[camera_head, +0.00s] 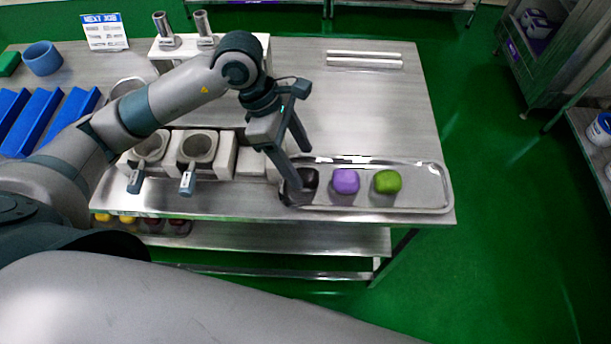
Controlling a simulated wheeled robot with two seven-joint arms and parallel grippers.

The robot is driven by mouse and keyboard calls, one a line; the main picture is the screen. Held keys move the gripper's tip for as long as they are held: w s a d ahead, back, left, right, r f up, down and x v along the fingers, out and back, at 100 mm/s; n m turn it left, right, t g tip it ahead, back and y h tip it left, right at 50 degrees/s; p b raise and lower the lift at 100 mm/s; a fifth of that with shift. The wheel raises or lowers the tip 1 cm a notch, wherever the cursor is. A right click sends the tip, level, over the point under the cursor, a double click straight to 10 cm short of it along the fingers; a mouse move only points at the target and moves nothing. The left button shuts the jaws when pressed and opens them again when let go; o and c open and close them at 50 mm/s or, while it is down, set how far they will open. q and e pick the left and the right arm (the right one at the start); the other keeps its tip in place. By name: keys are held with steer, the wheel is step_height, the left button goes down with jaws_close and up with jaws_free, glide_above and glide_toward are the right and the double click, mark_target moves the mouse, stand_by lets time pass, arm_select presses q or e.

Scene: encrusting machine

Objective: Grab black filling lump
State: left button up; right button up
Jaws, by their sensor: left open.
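The black filling lump (309,179) sits at the left end of a shiny metal tray (420,202) on the table. My left gripper (301,170) is over the left end of the tray, pointing down. Its two fingers are spread open, and the nearer finger covers part of the black lump. I cannot tell whether the fingers touch it. My right gripper is not in view.
A purple lump (345,181) and a green lump (387,181) lie in the same tray, right of the black one. White machine blocks with round cups (198,147) stand left of the tray. Two metal rods (364,59) lie behind. The table's (390,110) right part is clear.

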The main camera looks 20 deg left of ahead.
mark_target(307, 173)
arm_select(q)
steer(key=shift+s+d+f+p, duration=0.15)
steer(key=shift+d+f+p, duration=0.15)
steer(key=shift+f+p, duration=0.25)
steer(key=p+x, duration=0.1)
steer(key=x, duration=0.2)
steer(key=shift+f, duration=0.3)
steer(key=shift+c, duration=0.3)
steer(key=c, duration=1.1)
steer(key=shift+r, duration=0.1)
